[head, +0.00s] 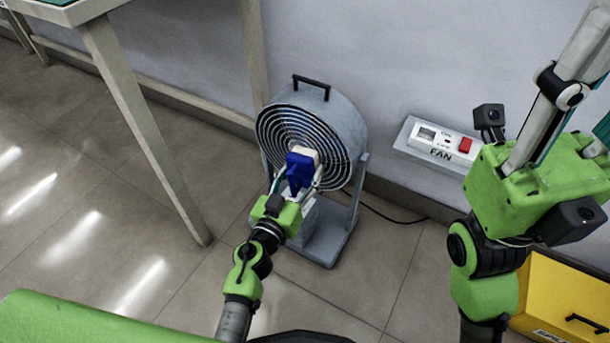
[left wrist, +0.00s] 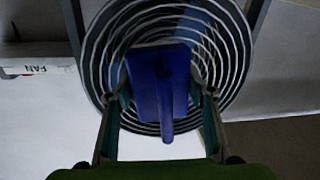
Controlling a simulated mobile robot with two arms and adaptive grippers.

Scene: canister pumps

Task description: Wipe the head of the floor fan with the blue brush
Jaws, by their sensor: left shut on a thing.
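The floor fan (head: 345,125) stands on the floor against the wall, its round grille facing the front left. My left gripper (head: 301,180) is shut on the blue brush (head: 299,172) and holds it in front of the grille. A pale part of the brush shows at its top. In the left wrist view, the blue brush (left wrist: 160,85) lies between the two fingers and covers the middle of the fan grille (left wrist: 108,40). I cannot tell whether the brush touches the grille.
A wall panel marked FAN (head: 437,142) with a red switch is right of the fan. A table (head: 120,80) stands at the left. A yellow box (head: 565,300) is at the lower right. A black cable (head: 390,215) runs along the floor. The floor left of the fan is clear.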

